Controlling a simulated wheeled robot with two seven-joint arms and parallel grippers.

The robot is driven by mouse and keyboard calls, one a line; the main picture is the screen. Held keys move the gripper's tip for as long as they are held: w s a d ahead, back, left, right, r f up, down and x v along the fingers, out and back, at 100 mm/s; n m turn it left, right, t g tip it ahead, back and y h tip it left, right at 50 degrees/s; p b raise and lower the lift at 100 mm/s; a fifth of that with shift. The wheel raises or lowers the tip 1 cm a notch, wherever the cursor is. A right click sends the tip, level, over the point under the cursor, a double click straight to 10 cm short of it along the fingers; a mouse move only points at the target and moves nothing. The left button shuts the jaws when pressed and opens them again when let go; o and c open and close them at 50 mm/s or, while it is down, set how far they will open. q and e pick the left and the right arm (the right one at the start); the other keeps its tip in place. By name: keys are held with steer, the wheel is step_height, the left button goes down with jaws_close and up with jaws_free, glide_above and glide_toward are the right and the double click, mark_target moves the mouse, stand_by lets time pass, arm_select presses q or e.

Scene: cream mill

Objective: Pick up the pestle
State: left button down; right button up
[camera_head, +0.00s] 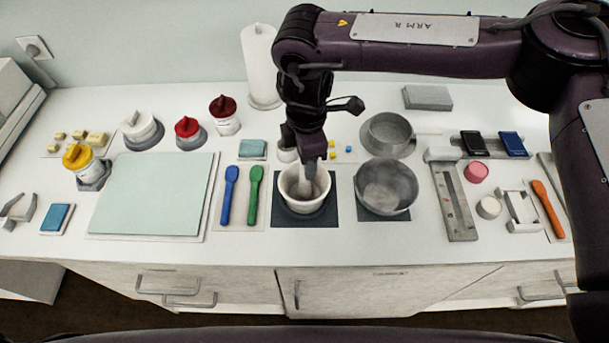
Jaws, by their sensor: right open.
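The pestle (305,187) stands inside a white mortar bowl (290,205), which rests on a dark square mat (327,219) near the middle of the counter. My right gripper (311,163) points down directly over the mortar, with its fingertips at the upper end of the pestle. The jaws are open; the fingers hide part of the pestle's top, and I cannot tell whether they touch it. My left gripper is not in view.
A grey bowl (386,187) stands close to the right of the mortar. A green spatula (254,196) and a blue spatula (228,195) lie to its left. A small pot (388,134) and a paper roll (261,66) stand behind. The pale green board (153,194) is bare.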

step_height(320, 180, down, 5)
steer(key=shift+w+a+r+p, duration=0.1)
steer(key=shift+w+p, duration=0.05)
steer(key=shift+p, duration=1.05)
steer(key=shift+c, duration=1)
jaws_close()
steer(key=shift+r, duration=0.15)
steer(key=shift+r+b, duration=0.35)
steer(key=shift+r, duration=0.2)
step_height(320, 180, up, 10)
steer(key=b, duration=0.3)
steer(key=shift+r+b, duration=0.1)
steer(key=shift+b, duration=0.25)
step_height(320, 180, up, 9)
steer(key=shift+f, duration=0.2)
